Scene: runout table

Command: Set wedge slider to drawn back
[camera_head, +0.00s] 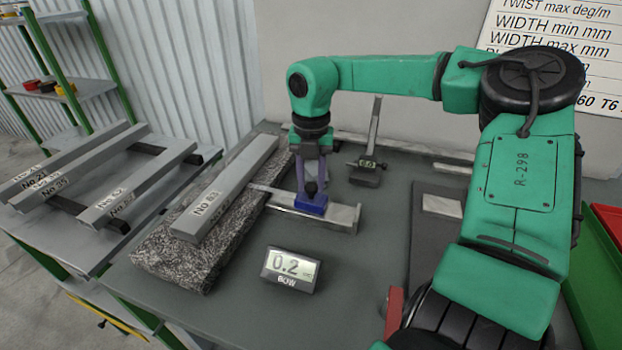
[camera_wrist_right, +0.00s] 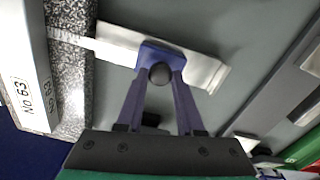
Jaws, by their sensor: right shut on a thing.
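The wedge slider is a blue block (camera_head: 311,205) with a dark round knob (camera_wrist_right: 160,74), sitting on a pale metal plate (camera_head: 343,215). The plate's thin tongue (camera_wrist_right: 72,40) reaches left to the speckled stone block (camera_head: 170,262), beside the grey bar marked No 63 (camera_head: 222,193). The tongue's tip meets the bar's side; whether it goes under the bar is hidden. My right gripper (camera_head: 312,186) points down from above, its two purple fingers closed on the knob. In the right wrist view the blue block (camera_wrist_right: 158,53) lies between the fingertips. My left gripper is out of view.
A display reading 0.2 BOW (camera_head: 290,270) stands in front of the plate. A gauge with an upright post (camera_head: 367,165) stands behind. More marked bars (camera_head: 128,190) lie on the left rack. A dark mat (camera_head: 428,235) lies to the right. Green and red bins are at far right.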

